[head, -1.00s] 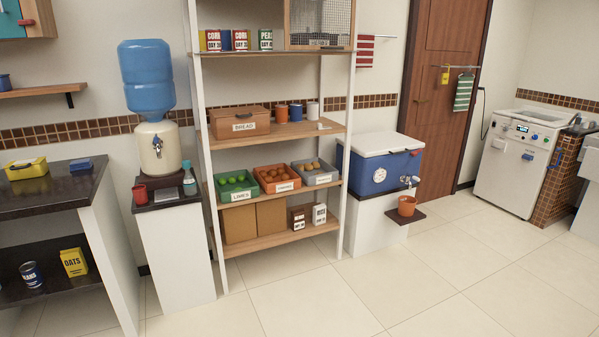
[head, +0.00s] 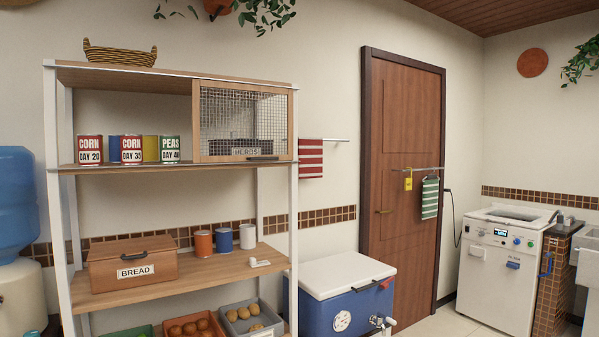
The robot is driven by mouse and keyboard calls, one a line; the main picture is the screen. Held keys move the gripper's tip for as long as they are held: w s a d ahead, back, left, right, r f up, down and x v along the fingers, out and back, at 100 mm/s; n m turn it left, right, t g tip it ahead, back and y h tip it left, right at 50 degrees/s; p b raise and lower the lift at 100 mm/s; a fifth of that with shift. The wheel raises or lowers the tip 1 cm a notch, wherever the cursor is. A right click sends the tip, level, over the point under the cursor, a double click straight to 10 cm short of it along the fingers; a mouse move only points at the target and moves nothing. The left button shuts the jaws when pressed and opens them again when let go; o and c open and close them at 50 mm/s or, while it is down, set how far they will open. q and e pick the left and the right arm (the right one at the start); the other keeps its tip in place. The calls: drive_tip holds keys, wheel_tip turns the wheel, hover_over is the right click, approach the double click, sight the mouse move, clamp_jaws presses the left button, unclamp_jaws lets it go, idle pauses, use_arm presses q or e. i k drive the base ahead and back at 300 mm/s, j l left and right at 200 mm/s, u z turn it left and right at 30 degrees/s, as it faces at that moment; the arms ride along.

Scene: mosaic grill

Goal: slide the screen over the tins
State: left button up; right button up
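In the head view, a wood-framed wire mesh screen (head: 244,115) stands upright at the right end of the shelf unit's upper tier. A dark box labelled HERBS shows behind its mesh. A dark handle (head: 263,158) is at its lower right. The tins stand left of the screen, uncovered: a red CORN DAY 20 tin (head: 90,150), a red CORN DAY 35 tin (head: 131,150) and a green PEAS DAY 40 tin (head: 170,149). Blue and yellow tins are partly hidden behind them. Neither of my grippers is in view.
The shelf unit's middle tier (head: 200,268) holds a bread box (head: 133,263), several cups and a small white object. A basket (head: 120,53) sits on top. A blue cooler (head: 345,290) stands right of the unit, a water dispenser (head: 17,215) left.

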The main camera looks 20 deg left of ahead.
sight(196, 84)
drive_tip(key=i+l+u, duration=0.3)
drive_tip(key=i+u, duration=0.15)
drive_tip(key=i, duration=0.15)
drive_tip(key=i+l+u, duration=0.4)
drive_tip(key=i+l, duration=0.1)
